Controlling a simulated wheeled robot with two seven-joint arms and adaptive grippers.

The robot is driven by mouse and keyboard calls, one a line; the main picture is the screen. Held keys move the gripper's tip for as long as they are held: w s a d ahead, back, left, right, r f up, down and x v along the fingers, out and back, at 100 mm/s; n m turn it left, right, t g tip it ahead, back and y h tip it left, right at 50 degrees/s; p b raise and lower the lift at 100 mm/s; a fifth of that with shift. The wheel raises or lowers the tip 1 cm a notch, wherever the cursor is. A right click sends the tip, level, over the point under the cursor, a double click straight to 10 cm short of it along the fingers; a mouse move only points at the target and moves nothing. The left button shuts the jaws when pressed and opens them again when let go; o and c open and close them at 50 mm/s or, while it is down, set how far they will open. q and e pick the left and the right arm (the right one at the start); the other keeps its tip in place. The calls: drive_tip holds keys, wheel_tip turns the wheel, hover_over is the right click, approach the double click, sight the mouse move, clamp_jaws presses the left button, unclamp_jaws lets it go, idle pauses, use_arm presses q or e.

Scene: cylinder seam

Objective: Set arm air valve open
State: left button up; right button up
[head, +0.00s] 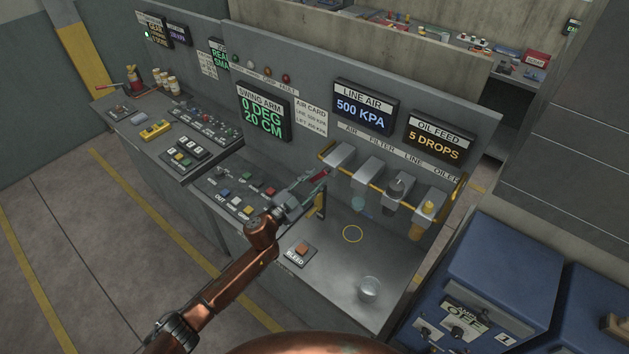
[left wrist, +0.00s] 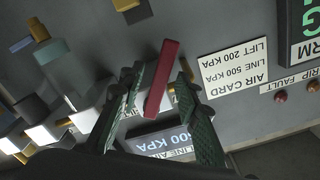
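The air valve's red handle (head: 319,175) sits at the left end of the air line on the panel, below the label AIR. My left gripper (head: 313,184) is at this handle. In the left wrist view the red handle (left wrist: 161,80) lies between the two green fingers of my left gripper (left wrist: 160,78). A gap shows on each side of the handle, so the fingers look open around it, not closed on it. Part of the valve body is hidden by the gripper. The line air display (head: 363,107) reads 500 KPA. My right gripper is not in view.
Right of the handle are the filter and oiler bowls (head: 428,207) on a yellow-edged rack. Below are a button console (head: 238,190), a red bleed button (head: 302,248) and a clear cup (head: 369,288). The swing arm display (head: 263,111) reads 0 DEG, 20 CM.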

use_arm(q)
drive_tip(key=v, duration=1.2)
drive_tip(key=shift+c, duration=0.4)
